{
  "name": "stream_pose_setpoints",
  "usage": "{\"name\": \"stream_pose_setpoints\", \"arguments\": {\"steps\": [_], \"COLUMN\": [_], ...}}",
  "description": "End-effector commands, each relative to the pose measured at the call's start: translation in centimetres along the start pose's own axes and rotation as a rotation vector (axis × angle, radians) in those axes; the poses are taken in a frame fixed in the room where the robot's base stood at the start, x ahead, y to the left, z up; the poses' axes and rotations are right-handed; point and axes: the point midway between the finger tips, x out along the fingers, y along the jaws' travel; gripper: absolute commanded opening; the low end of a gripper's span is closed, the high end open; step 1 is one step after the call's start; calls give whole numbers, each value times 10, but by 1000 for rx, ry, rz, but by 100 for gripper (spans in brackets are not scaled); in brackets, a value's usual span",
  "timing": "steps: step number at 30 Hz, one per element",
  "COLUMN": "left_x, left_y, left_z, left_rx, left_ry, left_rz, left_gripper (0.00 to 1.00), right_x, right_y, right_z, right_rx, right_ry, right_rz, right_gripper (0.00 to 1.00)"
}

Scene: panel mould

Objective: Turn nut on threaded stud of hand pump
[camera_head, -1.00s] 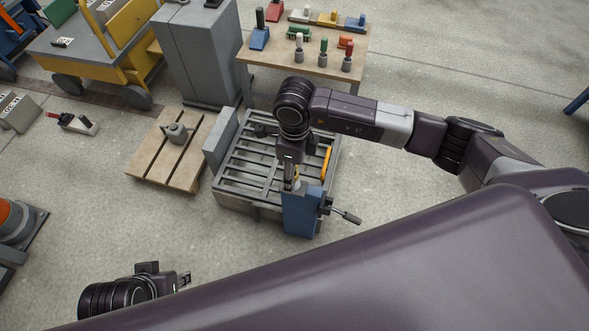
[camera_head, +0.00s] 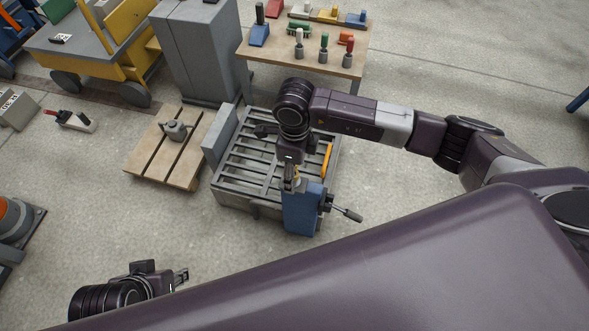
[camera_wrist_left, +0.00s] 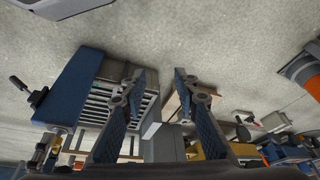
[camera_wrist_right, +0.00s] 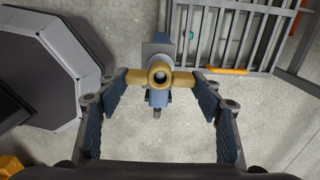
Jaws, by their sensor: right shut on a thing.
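The brass-coloured nut (camera_wrist_right: 161,77), a round hub with a wing on each side, sits on the end of a stud in the right wrist view. My right gripper (camera_wrist_right: 161,80) is shut on it, with one finger at each wing. The blue-grey pump part (camera_wrist_right: 156,48) shows behind the nut. In the head view my right gripper (camera_head: 289,182) points down beside a blue block (camera_head: 302,213) with a dark crank handle, and largely hides the nut. My left gripper (camera_head: 182,277) is at the lower left, away from the pump. In the left wrist view its fingers (camera_wrist_left: 157,85) are apart and empty.
A slatted grey metal bench (camera_head: 240,190) stands under my right arm, with an orange bar (camera_head: 327,161) on it. A wooden pallet (camera_head: 150,160) carries a small grey part. A table (camera_head: 345,67) with several coloured tools and a grey cabinet (camera_head: 195,50) stand behind. Floor near my left gripper is clear.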

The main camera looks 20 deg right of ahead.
Motion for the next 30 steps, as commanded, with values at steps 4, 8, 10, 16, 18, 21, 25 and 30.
{"name": "stream_pose_setpoints", "arguments": {"steps": [4,8,10,16,18,21,25,30], "left_x": [2,3,4,6,6,7,8,9], "left_y": [1,1,1,2,2,2,3,3], "left_z": [-3,-7,-8,-13,-15,-17,-20,-24], "left_rx": [1,1,1,2,2,2,3,3], "left_ry": [14,27,34,53,60,70,81,99], "left_rz": [1,1,2,3,3,4,4,5], "left_gripper": [28,28,28,28,28,28,28,28], "right_x": [2,4,5,7,8,9,10,13], "right_y": [0,0,0,0,0,0,0,0], "right_z": [0,0,0,0,0,0,0,0], "right_rx": [0,0,0,0,0,0,0,0], "right_ry": [0,0,0,0,0,0,0,1], "right_rz": [0,0,0,0,0,0,0,0], "right_gripper": [36,36,36,36,36,36,36,36]}}
